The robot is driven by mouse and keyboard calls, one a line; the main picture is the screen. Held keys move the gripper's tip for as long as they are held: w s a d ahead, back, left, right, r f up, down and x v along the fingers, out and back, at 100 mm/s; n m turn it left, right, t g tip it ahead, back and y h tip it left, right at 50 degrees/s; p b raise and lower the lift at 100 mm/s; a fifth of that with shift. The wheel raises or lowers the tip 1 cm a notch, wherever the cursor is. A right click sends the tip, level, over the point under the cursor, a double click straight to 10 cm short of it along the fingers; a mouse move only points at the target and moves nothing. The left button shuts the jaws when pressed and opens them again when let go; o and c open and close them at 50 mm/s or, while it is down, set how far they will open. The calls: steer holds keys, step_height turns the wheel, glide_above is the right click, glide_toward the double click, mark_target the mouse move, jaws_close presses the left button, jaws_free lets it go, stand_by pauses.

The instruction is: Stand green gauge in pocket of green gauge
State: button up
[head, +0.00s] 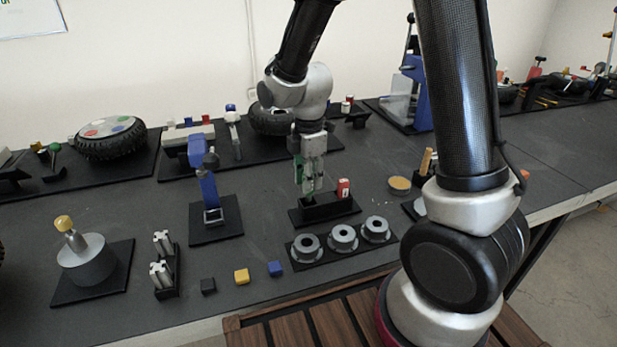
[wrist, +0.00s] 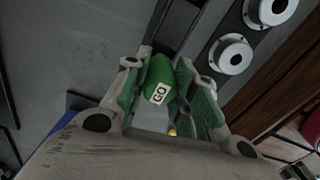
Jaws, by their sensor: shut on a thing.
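My gripper (head: 310,188) points down over the left part of a black gauge stand (head: 330,207). It is shut on the green gauge (wrist: 159,72), which carries a white "GO" label and sits between the green-padded fingers in the wrist view. In the head view the gauge is hard to separate from the green pads. A red gauge (head: 343,187) with a white label stands upright in the right part of the stand. The fingers and stand wall hide the green gauge's pocket, and I cannot tell whether the gauge's lower end is inside it.
A black plate with three grey flanged rings (head: 342,237) lies in front of the stand. A blue press-like fixture (head: 208,195) stands to the left. A wheel (head: 270,120) lies behind.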

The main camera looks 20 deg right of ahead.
steer(key=shift+f, duration=0.6)
steer(key=shift+f, duration=0.35)
steer(key=shift+f, duration=0.25)
stand_by(0.5)
steer(key=shift+f, duration=0.35)
steer(key=shift+f, duration=0.95)
stand_by(0.8)
steer(key=o, duration=1.7)
steer(key=shift+r, duration=0.1)
